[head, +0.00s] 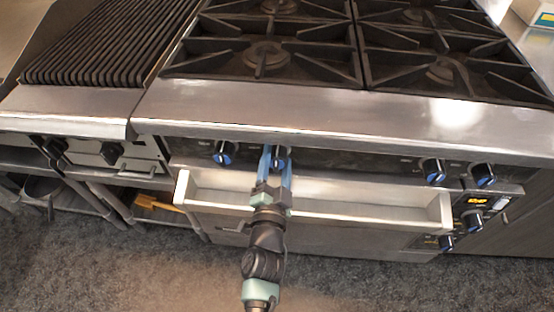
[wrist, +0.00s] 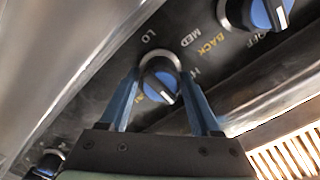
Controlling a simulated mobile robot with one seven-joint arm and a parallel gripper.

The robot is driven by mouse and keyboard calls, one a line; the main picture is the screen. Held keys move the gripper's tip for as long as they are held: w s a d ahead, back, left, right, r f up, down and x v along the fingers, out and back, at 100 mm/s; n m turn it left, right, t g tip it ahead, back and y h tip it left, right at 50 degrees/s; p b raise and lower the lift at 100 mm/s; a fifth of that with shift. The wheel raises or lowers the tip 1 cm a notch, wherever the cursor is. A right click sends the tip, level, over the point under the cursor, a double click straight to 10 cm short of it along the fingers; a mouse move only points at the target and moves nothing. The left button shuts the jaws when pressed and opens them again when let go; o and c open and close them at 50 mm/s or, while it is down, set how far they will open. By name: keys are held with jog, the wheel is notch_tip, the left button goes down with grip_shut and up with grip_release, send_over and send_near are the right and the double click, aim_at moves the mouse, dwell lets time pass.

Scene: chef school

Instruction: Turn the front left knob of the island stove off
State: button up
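The island stove (head: 330,118) has a dark front panel with black and blue knobs. The knob at my gripper (head: 276,158) is the second from the left on this panel and shows in the wrist view (wrist: 159,82). Its white pointer line lies diagonally there, with LO, MED and HI printed around it. My gripper's blue fingers (wrist: 162,78) are open and stand on either side of this knob. I cannot tell whether they touch it. The leftmost stove knob (head: 222,152) is free. A neighbouring knob (wrist: 258,12) has BACK and OFF printed near it.
A pale ledge (head: 350,205) juts out below the panel, under my gripper. More knobs (head: 433,170) are on the right of the panel. Burner grates (head: 265,55) lie above the steel front edge. A ribbed grill (head: 105,45) stands to the left.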

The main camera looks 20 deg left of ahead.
jog(key=shift+o, duration=1.4)
jog(key=b+v, duration=0.1)
jog(key=v, duration=1.2)
jog(key=shift+b, duration=0.4)
